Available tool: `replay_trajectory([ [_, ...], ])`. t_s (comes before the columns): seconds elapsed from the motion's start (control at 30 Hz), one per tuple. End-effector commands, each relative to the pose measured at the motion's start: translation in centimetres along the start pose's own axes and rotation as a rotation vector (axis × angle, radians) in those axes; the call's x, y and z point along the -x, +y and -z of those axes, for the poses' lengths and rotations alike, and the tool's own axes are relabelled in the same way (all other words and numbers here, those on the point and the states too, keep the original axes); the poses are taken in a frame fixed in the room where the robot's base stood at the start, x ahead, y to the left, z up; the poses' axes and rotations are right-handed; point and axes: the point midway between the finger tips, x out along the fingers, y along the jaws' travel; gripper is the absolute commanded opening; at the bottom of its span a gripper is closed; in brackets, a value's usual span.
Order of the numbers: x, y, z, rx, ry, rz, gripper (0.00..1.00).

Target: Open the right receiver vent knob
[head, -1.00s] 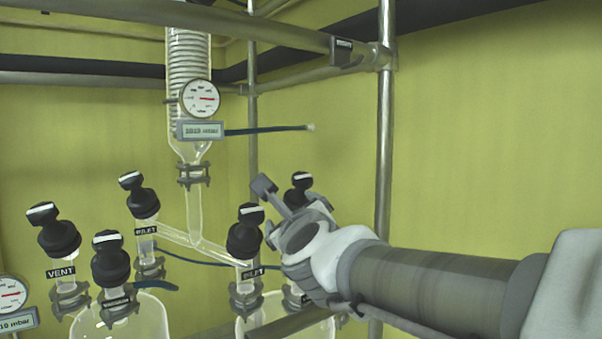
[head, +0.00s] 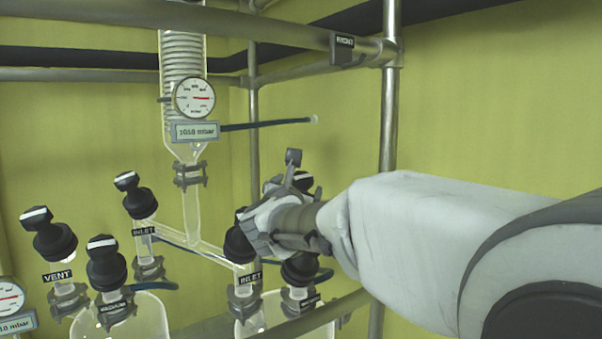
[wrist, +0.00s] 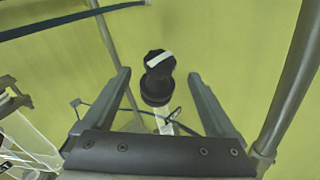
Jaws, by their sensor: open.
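A black knob with a white stripe (wrist: 158,75) shows in the wrist view, on a glass neck with a small label I cannot read. Its stripe lies roughly crosswise, rising slightly to the right. My gripper (wrist: 159,72) is open, with one finger on each side of the knob in this view. I see no finger touching it. My gripper and wrist hide the rest of that knob.
An INLET knob (head: 238,246) stands close left of my gripper. Another black knob (head: 300,268) is below it. A steel upright (head: 389,110) is at the right. A pressure gauge (head: 194,97) and blue hose (head: 265,125) are above left. The left receiver's VENT knob (head: 50,238) is far left.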

Motion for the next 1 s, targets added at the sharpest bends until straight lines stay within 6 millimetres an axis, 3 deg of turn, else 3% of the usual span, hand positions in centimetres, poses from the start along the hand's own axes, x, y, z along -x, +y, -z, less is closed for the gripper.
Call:
replay_trajectory([
  [0.3,-6.1,0.1,-0.2,0.003,0.000,0.001,0.92],
  [0.5,-8.7,0.0,-0.2,0.003,0.000,0.000,0.92],
  [0.7,-9.9,0.0,0.0,0.002,0.001,-0.001,0.92],
  [1.0,-10.0,0.0,0.0,0.002,0.000,-0.001,0.92],
])
